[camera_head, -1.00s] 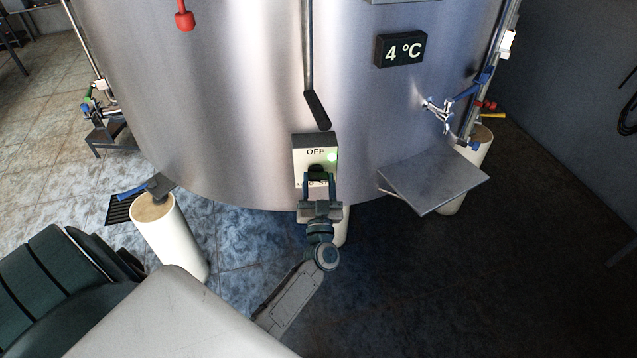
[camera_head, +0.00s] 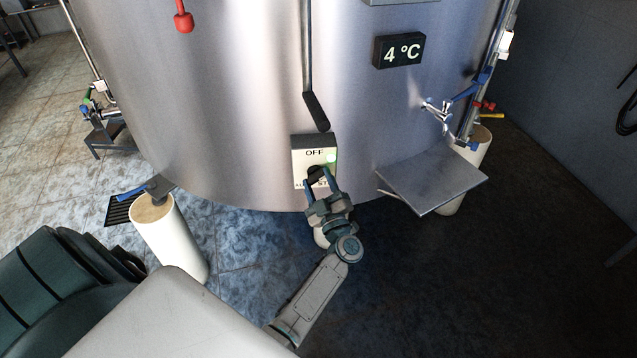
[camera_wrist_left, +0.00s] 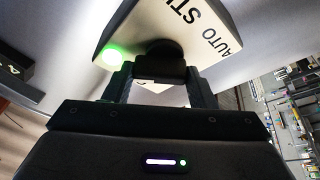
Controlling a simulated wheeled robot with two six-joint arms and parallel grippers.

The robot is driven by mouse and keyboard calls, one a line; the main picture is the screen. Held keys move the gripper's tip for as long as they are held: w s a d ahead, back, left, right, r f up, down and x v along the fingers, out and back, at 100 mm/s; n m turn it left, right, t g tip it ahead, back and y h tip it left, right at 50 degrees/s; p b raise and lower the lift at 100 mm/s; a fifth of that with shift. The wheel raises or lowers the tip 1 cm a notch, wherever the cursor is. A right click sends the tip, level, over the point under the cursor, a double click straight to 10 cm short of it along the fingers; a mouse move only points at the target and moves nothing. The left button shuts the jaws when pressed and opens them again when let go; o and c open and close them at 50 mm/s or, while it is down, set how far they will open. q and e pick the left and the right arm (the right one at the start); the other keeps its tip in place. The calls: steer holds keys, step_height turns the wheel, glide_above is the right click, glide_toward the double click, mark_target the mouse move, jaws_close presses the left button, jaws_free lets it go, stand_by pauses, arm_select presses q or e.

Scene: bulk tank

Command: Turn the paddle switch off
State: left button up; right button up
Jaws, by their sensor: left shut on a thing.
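The paddle switch (camera_head: 299,158) is a pale box on the front of the steel tank, with OFF at its top, AUTO at lower left and another partly covered word at lower right. Its green lamp (camera_head: 331,160) is lit, and it also glows in the left wrist view (camera_wrist_left: 112,57). My left gripper (camera_head: 318,180) reaches it from below and is shut on its black knob (camera_wrist_left: 165,64). In the left wrist view the knob sits between the two fingers, and the box looks tilted. Exactly where the knob points cannot be told. My right gripper is not in view.
The steel tank (camera_head: 230,100) fills the back. A dark rod with a black handle (camera_head: 316,111) hangs just above the switch. A grey shelf plate (camera_head: 432,180) juts out at the right, and a pale post (camera_head: 168,238) stands at the left.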

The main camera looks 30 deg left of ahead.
arm_select(q)
steer(key=n+g, duration=0.1)
steer(key=n, duration=0.2)
steer(key=n+g, duration=0.1)
steer(key=n, duration=0.2)
steer(key=shift+r+n+g, duration=0.15)
steer(key=shift+n+g, duration=0.15)
steer(key=shift+n, duration=0.1)
steer(key=n+g, duration=0.1)
steer(key=n, duration=0.2)
steer(key=shift+h+p, duration=0.3)
steer(key=shift+h, duration=0.1)
steer(key=shift+n+g+h, duration=0.3)
steer(key=shift+n+h, duration=0.1)
steer(key=shift+n, duration=0.4)
steer(key=o, duration=1)
